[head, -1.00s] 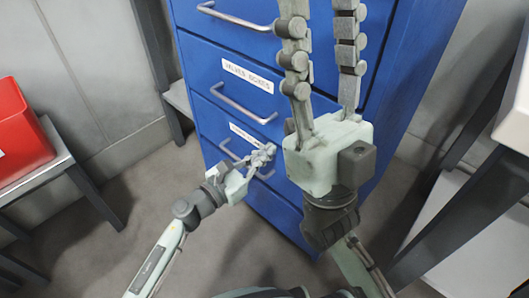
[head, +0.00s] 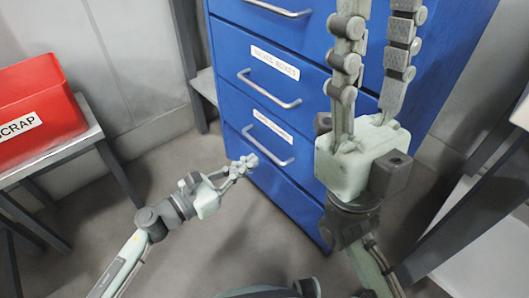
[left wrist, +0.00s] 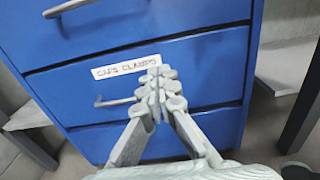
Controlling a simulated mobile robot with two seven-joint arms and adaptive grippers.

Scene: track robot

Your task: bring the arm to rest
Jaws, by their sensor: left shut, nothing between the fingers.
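My left gripper (head: 246,164) is shut and empty, low in front of the blue cabinet's left edge in the head view. In the left wrist view its fingertips (left wrist: 160,84) are pressed together in front of a drawer label. They look apart from the drawer handle (left wrist: 115,101). My right gripper (head: 380,25) is large in the head view and points up, its two fingers well apart with nothing between them. The left arm reaches in from the bottom left.
The blue drawer cabinet (head: 232,65) stands ahead, its visible drawers looking shut, with bar handles jutting out. A red scrap bin (head: 45,90) sits on a table (head: 60,150) at left. Floor between is clear.

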